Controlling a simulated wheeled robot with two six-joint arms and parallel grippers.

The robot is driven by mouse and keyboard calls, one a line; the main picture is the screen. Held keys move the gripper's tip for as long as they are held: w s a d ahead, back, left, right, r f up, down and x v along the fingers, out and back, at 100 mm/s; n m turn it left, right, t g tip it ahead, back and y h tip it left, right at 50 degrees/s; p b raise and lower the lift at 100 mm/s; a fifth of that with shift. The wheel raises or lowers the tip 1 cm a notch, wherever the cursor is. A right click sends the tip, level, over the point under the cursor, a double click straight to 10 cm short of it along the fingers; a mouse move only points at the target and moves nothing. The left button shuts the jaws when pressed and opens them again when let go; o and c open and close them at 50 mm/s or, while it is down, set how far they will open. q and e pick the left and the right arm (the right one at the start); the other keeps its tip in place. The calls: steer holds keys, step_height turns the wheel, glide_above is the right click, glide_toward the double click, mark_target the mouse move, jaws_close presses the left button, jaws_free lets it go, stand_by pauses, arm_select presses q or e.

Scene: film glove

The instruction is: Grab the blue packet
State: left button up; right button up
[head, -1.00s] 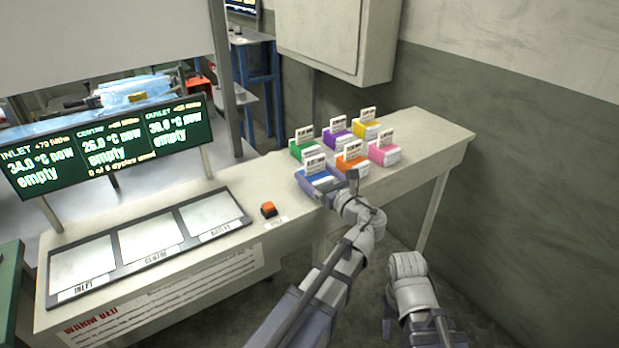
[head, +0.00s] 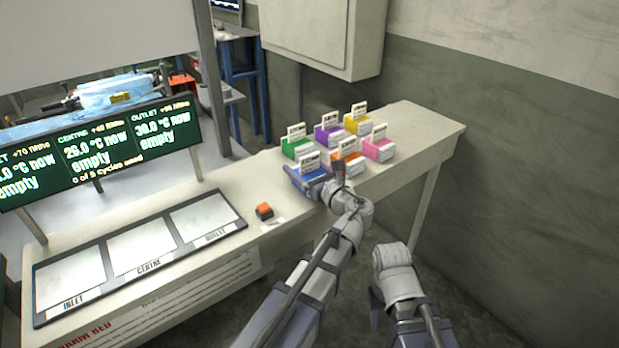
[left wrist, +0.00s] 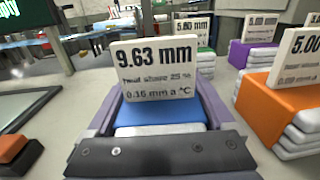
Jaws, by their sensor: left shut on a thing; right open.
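The blue packet (head: 313,177) stands at the near left of a group of coloured packets on the pale bench. It carries a white label that reads 9.63 mm in the left wrist view, where its blue top (left wrist: 160,112) shows. My left gripper (head: 314,186) is shut on the blue packet, with one finger along each side of it. The packet appears to be at bench level; I cannot tell whether it is lifted. My right gripper (head: 374,302) is low, in front of the bench and away from the packets; its fingers are mostly hidden.
An orange packet (head: 352,167) stands close to the right of the blue one, and a green packet (head: 290,150) behind it. Purple, yellow and pink packets stand behind. An orange button (head: 264,211) and three flat plates (head: 143,247) lie to the left.

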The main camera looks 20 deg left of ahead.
arm_select(q)
steer(key=shift+c, duration=1.1)
step_height(320, 180, up, 10)
steer(key=p, duration=1)
